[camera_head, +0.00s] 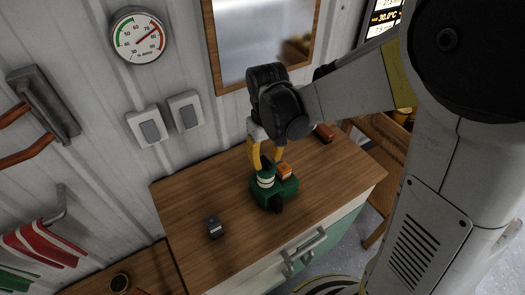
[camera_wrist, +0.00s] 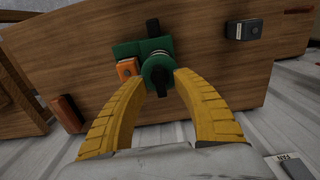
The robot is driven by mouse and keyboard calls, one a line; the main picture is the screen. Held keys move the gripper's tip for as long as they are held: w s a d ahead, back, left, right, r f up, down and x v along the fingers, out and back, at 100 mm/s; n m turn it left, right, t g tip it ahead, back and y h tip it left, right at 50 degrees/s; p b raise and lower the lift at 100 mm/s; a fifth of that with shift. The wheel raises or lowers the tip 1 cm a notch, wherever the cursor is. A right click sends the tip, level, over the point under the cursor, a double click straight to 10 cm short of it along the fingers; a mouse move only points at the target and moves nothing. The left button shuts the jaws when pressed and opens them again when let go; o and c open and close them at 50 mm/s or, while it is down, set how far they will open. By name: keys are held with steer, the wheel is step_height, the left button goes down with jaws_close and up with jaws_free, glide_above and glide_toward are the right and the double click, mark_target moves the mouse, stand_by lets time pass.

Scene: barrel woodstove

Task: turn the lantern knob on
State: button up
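The green lantern (camera_head: 288,189) stands on the wooden cabinet top, with an orange block-like part (camera_head: 284,170) and a round green and white part (camera_head: 265,180). In the wrist view, the lantern (camera_wrist: 127,50) shows the orange part (camera_wrist: 127,69) at left and a round green part (camera_wrist: 157,66) with a dark piece through its middle. I cannot tell for certain which part is the knob. My gripper (camera_head: 266,164) points down at the lantern with its yellow fingers apart. In the wrist view, the fingertips (camera_wrist: 160,77) lie on either side of the round part's near edge; contact is unclear.
A small dark box (camera_head: 214,227) lies left of the lantern on the cabinet top (camera_head: 190,195). A reddish-brown block (camera_head: 324,132) lies at the back right. Wall switches (camera_head: 166,121), a dial (camera_head: 139,37) and a mirror (camera_head: 262,40) are behind.

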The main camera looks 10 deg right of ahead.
steer(key=shift+f, duration=0.4)
jaws_close()
